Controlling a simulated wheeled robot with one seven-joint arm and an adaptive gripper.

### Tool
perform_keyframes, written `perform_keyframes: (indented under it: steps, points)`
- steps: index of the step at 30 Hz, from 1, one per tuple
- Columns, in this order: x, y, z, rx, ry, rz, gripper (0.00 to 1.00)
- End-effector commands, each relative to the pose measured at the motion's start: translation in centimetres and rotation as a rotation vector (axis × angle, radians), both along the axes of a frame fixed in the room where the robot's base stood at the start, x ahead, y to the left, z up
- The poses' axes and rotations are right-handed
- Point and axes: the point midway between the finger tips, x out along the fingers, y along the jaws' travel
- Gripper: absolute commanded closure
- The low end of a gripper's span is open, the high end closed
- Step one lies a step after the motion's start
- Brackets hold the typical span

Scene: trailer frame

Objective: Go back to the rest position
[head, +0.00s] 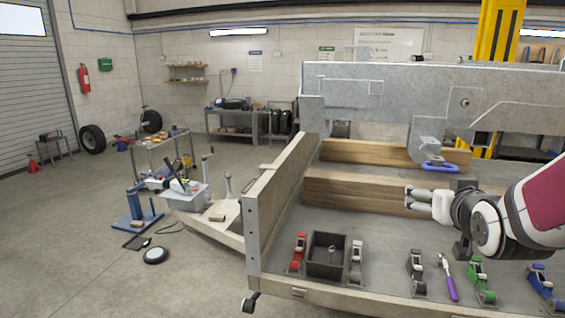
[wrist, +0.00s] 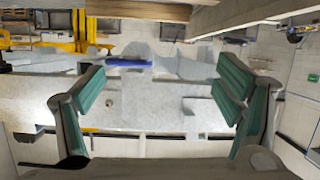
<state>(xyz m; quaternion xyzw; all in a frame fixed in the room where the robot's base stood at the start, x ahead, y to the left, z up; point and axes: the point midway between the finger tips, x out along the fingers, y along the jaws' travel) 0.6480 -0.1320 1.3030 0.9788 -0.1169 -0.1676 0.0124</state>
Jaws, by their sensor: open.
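My gripper (head: 408,200) is at the right in the head view, above the bench top and pointing left. In the wrist view my gripper (wrist: 162,85) is open, its two teal-padded fingers wide apart with nothing between them. The grey trailer frame (head: 385,85) spans the upper right of the head view. A blue part (wrist: 128,62) also shows beyond the fingers in the wrist view.
Wooden beams (head: 350,190) lie behind my gripper. Along the bench front are a dark box (head: 326,268), a red clamp-like tool (head: 298,252), a purple-handled wrench (head: 449,280) and a green tool (head: 481,282).

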Motion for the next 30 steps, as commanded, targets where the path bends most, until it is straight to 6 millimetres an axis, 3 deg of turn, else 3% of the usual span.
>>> perform_keyframes:
  steps: [8, 12, 18, 21, 25, 30]
  points:
    - [-7.2, 6.1, 0.4, 0.048, 0.284, 0.05, 0.15]
    - [-12.3, 8.9, 0.2, 0.081, 0.432, 0.089, 0.15]
    - [-19.6, 11.9, -0.3, 0.124, 0.62, 0.152, 0.15]
    - [-22.2, 12.7, -0.5, 0.136, 0.684, 0.176, 0.15]
    - [-23.9, 13.2, -0.6, 0.143, 0.727, 0.191, 0.15]
    - [-24.2, 13.2, -0.7, 0.145, 0.738, 0.194, 0.15]
